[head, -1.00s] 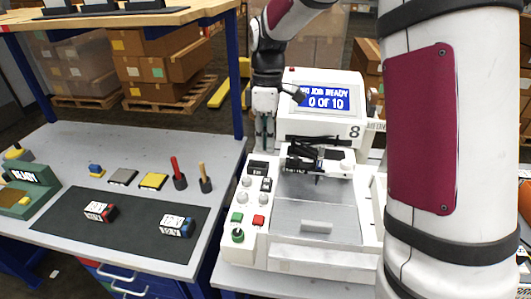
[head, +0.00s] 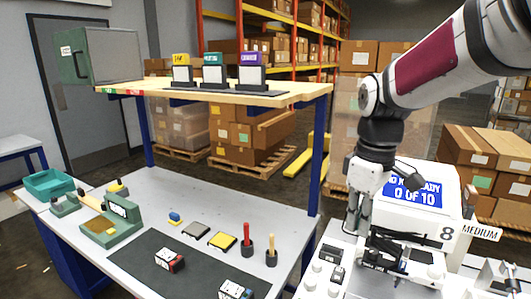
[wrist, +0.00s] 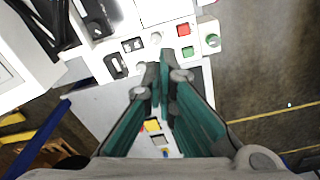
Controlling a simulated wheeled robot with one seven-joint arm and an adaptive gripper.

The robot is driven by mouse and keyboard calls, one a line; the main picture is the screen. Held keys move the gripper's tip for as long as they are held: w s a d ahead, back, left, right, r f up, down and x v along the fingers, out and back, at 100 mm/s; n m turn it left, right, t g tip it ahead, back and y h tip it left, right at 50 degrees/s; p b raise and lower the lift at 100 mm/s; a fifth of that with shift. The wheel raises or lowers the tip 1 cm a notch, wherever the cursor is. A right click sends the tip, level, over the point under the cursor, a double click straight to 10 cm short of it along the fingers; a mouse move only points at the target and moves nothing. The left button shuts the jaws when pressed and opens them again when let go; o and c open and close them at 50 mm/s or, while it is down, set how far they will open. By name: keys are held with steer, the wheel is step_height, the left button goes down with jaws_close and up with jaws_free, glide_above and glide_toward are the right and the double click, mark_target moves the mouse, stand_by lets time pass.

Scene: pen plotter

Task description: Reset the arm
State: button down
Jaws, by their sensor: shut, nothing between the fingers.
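My gripper (head: 352,228) hangs fingers-down at the front left of the white pen plotter (head: 425,222), above its control panel. Its arm comes in from the upper right. In the wrist view the two green-sided fingers of my gripper (wrist: 162,85) come together with nothing between them. Past the fingertips, the panel shows a red button (wrist: 183,30), a green button (wrist: 187,51) and a green knob (wrist: 212,41). In the head view the plotter's blue screen (head: 412,192) reads "0 OF 10" and is partly covered by my arm.
The grey workbench (head: 195,205) at left holds a dark mat (head: 190,272), two small stamp-like blocks, a red-handled tool (head: 246,240) and a green device (head: 110,222). A wooden shelf (head: 215,97) stands above it, with a blue post (head: 319,150) left of my gripper.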

steer(key=s+r+m+t, duration=0.2)
steer(key=s+m, duration=0.2)
steer(key=s, duration=0.5)
steer(key=s+r+m+t, duration=0.1)
steer(key=s+m+t, duration=0.2)
steer(key=s, duration=0.5)
steer(key=shift+s+r+m, duration=0.35)
steer(key=shift+r+m, duration=0.05)
steer(key=shift+m, duration=0.5)
steer(key=shift+d, duration=0.1)
